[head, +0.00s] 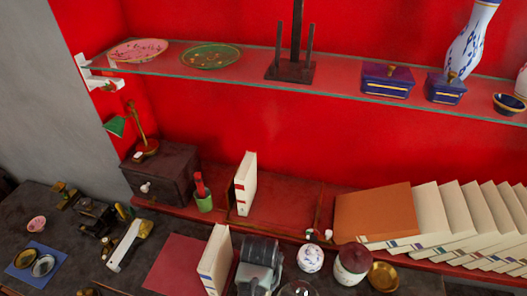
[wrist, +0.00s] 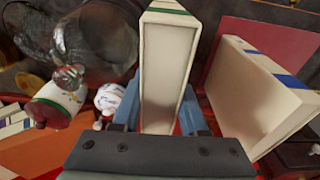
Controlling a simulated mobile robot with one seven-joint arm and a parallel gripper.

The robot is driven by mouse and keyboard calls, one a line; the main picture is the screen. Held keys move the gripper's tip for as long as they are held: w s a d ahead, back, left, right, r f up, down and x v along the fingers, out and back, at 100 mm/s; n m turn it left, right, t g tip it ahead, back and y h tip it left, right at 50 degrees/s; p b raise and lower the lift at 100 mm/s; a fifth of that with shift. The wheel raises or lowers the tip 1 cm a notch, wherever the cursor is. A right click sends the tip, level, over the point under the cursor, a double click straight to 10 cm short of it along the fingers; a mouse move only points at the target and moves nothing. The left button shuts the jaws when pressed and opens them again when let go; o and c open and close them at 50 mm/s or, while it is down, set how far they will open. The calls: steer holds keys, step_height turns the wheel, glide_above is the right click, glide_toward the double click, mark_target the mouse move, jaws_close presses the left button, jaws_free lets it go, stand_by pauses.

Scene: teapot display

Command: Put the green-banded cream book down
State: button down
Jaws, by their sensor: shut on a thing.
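The green-banded cream book (wrist: 166,70) is upright between the two fingers of my gripper (wrist: 164,115) in the wrist view. The fingers are shut on its sides, and its green band shows at the top edge. Its lower end is hidden behind the dark palm. I cannot tell whether the book touches a surface.
Another cream book (head: 215,262) with a blue band stands close by, beside a red sheet (head: 175,262). A blue-and-white pot (head: 310,258), a lidded jar (head: 351,264) and clear glass crowd the other side. A cream book (head: 246,184) stands on the red shelf (head: 285,205), which has bare room.

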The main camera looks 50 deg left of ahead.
steer(key=shift+w, duration=0.15)
steer(key=c, duration=0.9)
jaws_free()
steer(key=shift+f, duration=0.15)
steer(key=o, duration=0.5)
steer(key=shift+c, duration=0.2)
steer(key=r, duration=0.4)
steer(key=s+r+b, duration=0.1)
steer(key=r, duration=0.7)
steer(key=shift+s+d+r, duration=0.15)
steer(key=shift+s+d, duration=0.05)
steer(key=shift+d, duration=0.2)
